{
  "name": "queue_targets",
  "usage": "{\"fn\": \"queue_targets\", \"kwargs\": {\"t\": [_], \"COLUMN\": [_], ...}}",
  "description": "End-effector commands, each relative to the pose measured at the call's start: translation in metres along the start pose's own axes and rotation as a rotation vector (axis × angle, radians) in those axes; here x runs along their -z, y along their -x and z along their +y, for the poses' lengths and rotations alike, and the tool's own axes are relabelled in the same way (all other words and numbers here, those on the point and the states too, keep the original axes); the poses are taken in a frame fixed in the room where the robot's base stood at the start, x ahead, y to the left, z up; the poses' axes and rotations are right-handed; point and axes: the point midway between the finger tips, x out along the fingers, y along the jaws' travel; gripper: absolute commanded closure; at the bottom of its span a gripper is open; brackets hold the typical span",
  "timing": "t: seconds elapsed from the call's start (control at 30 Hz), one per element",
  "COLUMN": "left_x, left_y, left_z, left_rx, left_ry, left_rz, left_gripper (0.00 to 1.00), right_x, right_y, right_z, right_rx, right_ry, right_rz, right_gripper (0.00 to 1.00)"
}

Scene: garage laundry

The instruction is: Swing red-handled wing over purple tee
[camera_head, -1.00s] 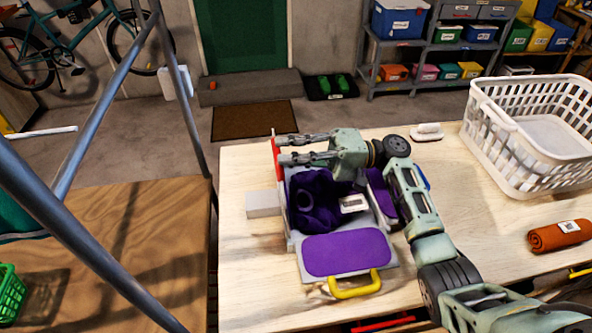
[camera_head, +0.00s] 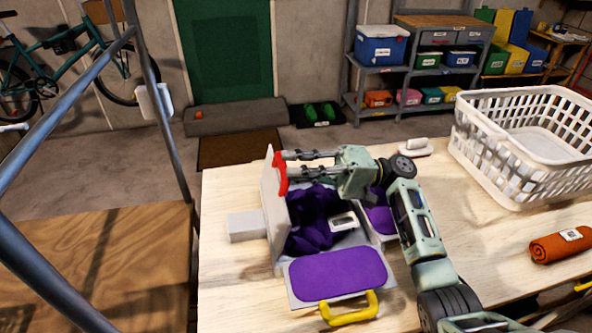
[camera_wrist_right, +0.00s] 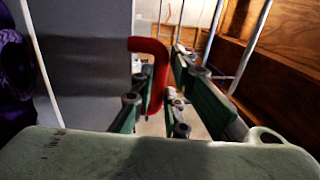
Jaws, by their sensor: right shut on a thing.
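The folding board lies on the table with a purple-padded front flap (camera_head: 338,273) and yellow handle (camera_head: 350,308). The purple tee (camera_head: 308,222) lies bunched on its middle, with a small white label on it. The red-handled wing (camera_head: 271,215) stands roughly upright at the board's left side. Its red handle (camera_head: 281,176) is at the top, between the fingers of my right gripper (camera_head: 284,164), which is shut on it. The wrist view shows the handle (camera_wrist_right: 155,85) between the fingers and the grey wing (camera_wrist_right: 85,60) beside them. My left gripper is out of view.
A grey block (camera_head: 246,226) sits left of the board. A white basket (camera_head: 505,175) and a rolled orange cloth (camera_head: 560,246) are at the right. A small white-handled object (camera_head: 412,147) lies near the back edge. My right arm crosses the board's right side.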

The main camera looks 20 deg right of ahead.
Motion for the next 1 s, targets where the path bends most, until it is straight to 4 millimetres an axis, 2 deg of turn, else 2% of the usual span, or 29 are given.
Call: {"fn": "queue_targets", "kwargs": {"t": [0.03, 0.13, 0.17, 0.23, 0.57, 0.73, 1.0], "left_x": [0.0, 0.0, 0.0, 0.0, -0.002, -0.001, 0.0], "left_y": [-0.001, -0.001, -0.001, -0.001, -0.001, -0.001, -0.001], "left_z": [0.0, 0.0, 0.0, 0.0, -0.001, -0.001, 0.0], "left_rx": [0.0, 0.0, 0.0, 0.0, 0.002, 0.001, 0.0], "left_ry": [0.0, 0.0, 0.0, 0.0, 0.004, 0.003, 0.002], "left_rz": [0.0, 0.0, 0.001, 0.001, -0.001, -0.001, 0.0], "left_gripper": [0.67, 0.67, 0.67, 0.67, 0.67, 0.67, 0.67], "right_x": [-0.004, -0.004, -0.004, -0.003, -0.003, -0.002, -0.001], "right_y": [-0.001, -0.001, -0.001, -0.001, 0.002, 0.023, 0.082], "right_z": [0.014, 0.014, 0.014, 0.014, 0.012, 0.011, 0.008], "right_rx": [-0.023, -0.023, -0.023, -0.023, -0.022, -0.022, -0.018], "right_ry": [-0.015, -0.015, -0.015, -0.015, -0.014, -0.014, -0.012], "right_rz": [-0.009, -0.009, -0.009, -0.008, -0.006, -0.003, -0.002], "right_gripper": [1.0, 1.0, 0.84, 0.79, 0.79, 0.79, 0.79]}}
